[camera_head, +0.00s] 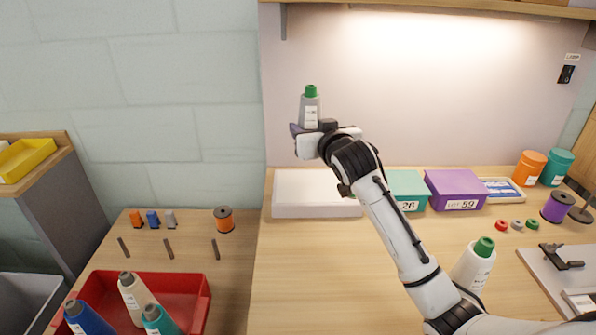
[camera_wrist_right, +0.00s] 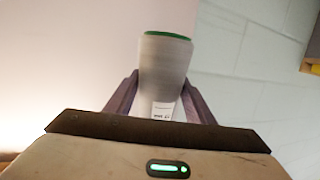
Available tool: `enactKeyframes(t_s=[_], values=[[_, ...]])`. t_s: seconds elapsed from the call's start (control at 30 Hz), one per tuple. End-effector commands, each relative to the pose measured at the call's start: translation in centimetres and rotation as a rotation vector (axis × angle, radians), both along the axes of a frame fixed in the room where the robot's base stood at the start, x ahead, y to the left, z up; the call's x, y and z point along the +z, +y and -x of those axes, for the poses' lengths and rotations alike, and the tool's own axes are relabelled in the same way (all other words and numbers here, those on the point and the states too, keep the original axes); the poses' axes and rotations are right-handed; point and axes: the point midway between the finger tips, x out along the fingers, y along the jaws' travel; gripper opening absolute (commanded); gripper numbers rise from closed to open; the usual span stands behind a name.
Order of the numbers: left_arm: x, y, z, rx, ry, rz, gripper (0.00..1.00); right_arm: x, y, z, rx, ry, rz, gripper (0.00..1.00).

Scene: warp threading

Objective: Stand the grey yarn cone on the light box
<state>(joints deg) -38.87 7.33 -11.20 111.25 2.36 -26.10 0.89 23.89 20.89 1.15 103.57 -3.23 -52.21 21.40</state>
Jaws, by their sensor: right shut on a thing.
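The grey yarn cone (camera_head: 310,107), with a green top and a white label, is held upright in my right gripper (camera_head: 307,128). In the right wrist view the cone (camera_wrist_right: 165,75) stands between the two purple fingers of the right gripper (camera_wrist_right: 160,100), which are shut on it. The light box (camera_head: 305,195), a low white box, sits on the table below the cone, with clear space between them. Its right end is partly hidden by my right arm. My left gripper is not in the head view.
A teal box (camera_head: 408,186) and a purple box (camera_head: 456,190) stand right of the light box. A red tray (camera_head: 205,300) holds several cones. The table's front middle is clear.

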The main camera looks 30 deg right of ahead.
Motion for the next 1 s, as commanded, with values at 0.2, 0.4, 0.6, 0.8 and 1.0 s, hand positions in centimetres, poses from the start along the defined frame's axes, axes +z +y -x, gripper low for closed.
enactKeyframes(t_s=[0.2,0.4,0.6,0.8,1.0], values=[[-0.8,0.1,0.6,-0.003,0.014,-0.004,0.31,-3.7,-0.1,-0.1,0.001,0.003,0.000,0.18],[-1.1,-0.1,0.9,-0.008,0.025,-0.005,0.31,-5.6,0.0,-0.1,0.002,0.001,-0.001,0.18],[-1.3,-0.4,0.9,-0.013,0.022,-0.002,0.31,-9.0,0.0,0.0,0.001,0.003,-0.001,0.18],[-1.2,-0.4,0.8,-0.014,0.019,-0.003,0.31,-9.8,0.0,-0.1,0.002,-0.002,0.000,0.18],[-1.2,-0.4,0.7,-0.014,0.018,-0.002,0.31,-9.8,0.0,-0.1,0.002,-0.002,0.000,0.18]])
